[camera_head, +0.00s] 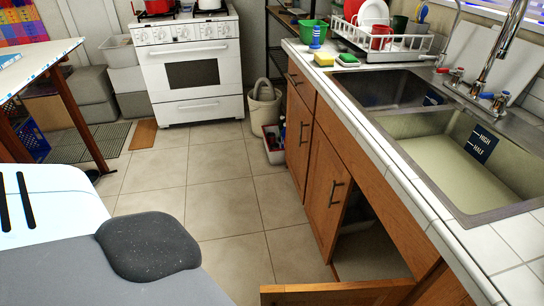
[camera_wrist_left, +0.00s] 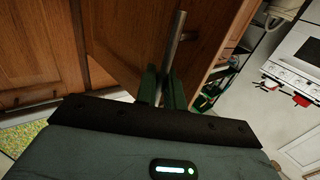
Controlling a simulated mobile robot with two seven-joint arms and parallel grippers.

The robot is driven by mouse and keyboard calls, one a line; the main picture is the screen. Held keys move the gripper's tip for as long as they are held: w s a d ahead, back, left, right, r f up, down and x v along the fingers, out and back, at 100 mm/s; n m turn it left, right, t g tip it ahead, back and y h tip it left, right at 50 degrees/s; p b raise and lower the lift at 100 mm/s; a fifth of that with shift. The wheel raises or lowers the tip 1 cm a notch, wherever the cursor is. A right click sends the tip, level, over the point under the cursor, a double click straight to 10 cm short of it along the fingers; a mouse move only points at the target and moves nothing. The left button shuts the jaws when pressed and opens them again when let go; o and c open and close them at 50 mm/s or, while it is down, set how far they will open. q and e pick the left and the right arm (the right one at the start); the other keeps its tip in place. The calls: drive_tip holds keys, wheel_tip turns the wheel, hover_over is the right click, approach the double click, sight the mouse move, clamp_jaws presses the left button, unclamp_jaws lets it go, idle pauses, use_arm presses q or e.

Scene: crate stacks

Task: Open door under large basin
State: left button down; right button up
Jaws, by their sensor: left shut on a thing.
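The large basin (camera_head: 470,160) is the nearer, pale sink basin with a "HIGH/HALF" label. Below it, a wooden cabinet door (camera_head: 330,292) stands swung out from the cabinet front. Its top edge shows at the bottom of the head view, and the cabinet interior (camera_head: 370,250) is visible behind it. In the left wrist view, my left gripper (camera_wrist_left: 161,88) is shut on a metal bar handle (camera_wrist_left: 177,45) in front of an angled wooden door panel (camera_wrist_left: 115,40). The head view does not show this gripper. My right gripper is in neither view.
A neighbouring cabinet door (camera_head: 325,190) with a bar handle is beside the opening. The tiled countertop (camera_head: 400,180) runs along the right. The tiled floor (camera_head: 220,210) is clear up to the white stove (camera_head: 190,75). A bucket (camera_head: 264,108) stands by the cabinets.

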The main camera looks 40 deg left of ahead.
use_arm(q)
drive_tip(key=shift+w+d, duration=0.1)
idle(0.3)
drive_tip(key=c, duration=1.7)
unclamp_jaws()
drive_tip(key=shift+s+d+b, duration=0.15)
drive_tip(key=shift+s+b, duration=0.15)
drive_tip(key=shift+s, duration=3.65)
